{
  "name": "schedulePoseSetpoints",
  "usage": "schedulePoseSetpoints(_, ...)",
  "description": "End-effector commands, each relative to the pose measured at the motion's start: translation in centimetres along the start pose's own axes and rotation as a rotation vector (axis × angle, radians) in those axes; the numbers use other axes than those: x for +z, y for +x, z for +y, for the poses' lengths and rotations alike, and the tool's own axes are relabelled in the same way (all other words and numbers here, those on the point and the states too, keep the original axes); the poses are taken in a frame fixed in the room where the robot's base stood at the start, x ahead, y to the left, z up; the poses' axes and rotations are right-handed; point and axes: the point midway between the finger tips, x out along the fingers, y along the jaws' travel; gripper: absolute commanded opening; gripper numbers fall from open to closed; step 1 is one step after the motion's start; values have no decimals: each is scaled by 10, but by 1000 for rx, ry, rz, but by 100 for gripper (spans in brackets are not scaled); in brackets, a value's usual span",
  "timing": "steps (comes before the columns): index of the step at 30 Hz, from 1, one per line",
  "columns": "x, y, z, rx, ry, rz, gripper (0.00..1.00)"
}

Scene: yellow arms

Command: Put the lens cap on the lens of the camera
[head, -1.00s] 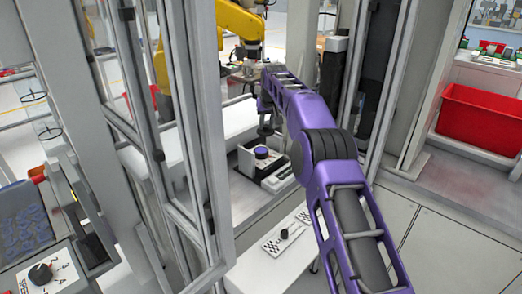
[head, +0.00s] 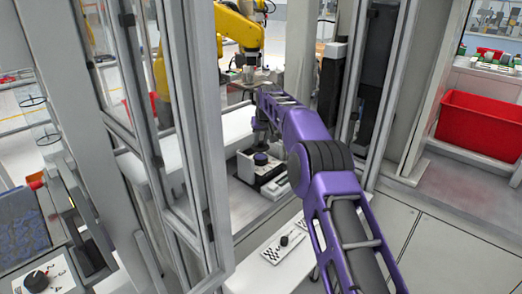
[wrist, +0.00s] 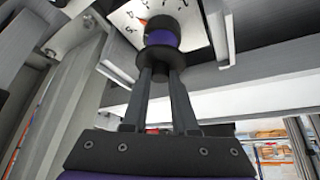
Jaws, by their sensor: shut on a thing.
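My gripper (wrist: 155,78) is shut on a black round piece with a wide rim (wrist: 148,68), which looks like the lens cap. Just beyond it in the wrist view is a short black cylinder with a purple face (wrist: 163,40), which looks like the lens. It stands on a white plate with numbers (wrist: 185,50). The cap's rim hides part of the purple face, and I cannot tell whether they touch. In the head view the lens (head: 261,158) tops a small white and black box, with my gripper (head: 261,136) above it. The held cap is hard to make out there.
The box stands on a grey shelf (head: 243,196) inside a machine frame, with a metal post (head: 203,150) to the left. A yellow robot arm (head: 240,28) is behind, and a red bin (head: 485,122) is at right.

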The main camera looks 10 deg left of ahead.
Motion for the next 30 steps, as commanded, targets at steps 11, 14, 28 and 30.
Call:
schedulePoseSetpoints(11,17,29,0,0,0,0,0)
schedulePoseSetpoints(14,17,29,0,0,0,0,0)
schedulePoseSetpoints(28,18,31,0,0,0,-1,57)
schedulePoseSetpoints(30,18,31,0,0,0,-1,57)
